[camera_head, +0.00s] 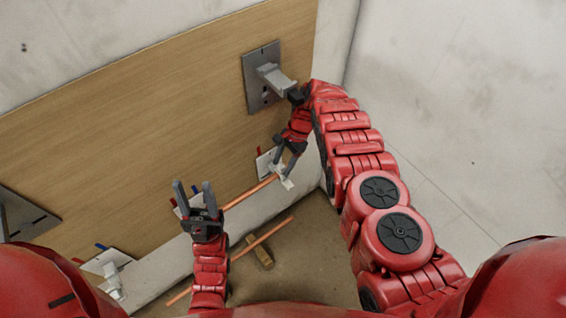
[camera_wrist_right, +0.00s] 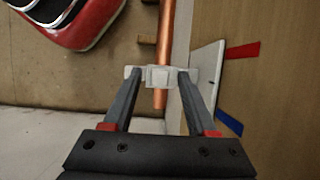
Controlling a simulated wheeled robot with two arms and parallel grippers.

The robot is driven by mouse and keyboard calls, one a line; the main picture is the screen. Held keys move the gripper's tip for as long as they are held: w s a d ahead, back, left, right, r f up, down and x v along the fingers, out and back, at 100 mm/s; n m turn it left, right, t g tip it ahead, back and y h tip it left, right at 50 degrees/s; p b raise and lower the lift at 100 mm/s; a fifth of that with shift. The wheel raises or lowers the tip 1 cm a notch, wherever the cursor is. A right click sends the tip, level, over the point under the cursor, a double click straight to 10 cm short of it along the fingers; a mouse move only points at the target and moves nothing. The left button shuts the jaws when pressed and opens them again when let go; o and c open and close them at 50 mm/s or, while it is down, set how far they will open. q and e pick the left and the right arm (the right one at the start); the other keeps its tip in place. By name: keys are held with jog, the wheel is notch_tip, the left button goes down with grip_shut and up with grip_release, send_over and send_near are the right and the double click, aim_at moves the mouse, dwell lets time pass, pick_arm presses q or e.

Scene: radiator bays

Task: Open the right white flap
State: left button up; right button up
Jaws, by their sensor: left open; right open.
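The right white flap (camera_head: 286,180) is a small pale piece lying across the end of a copper pipe (camera_head: 250,192), in front of a white plate (camera_head: 263,164) on the wall. In the right wrist view the flap (camera_wrist_right: 160,76) spans the pipe (camera_wrist_right: 165,40), whose end sticks out below it. My right gripper (camera_head: 284,168) is open, with its fingertips (camera_wrist_right: 160,82) at the two sides of the flap; I cannot tell whether they touch it. My left gripper (camera_head: 194,190) is open and empty, fingers up, in front of the middle white plate, which it partly hides.
A wooden panel (camera_head: 150,120) covers the wall, with a grey metal bracket plate (camera_head: 256,90) above my right gripper. A second copper pipe (camera_head: 265,232) and a wooden block (camera_head: 260,252) are low down. Another white fitting (camera_head: 113,280) is at lower left. The right wall is bare.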

grip_shut()
dwell(0.3)
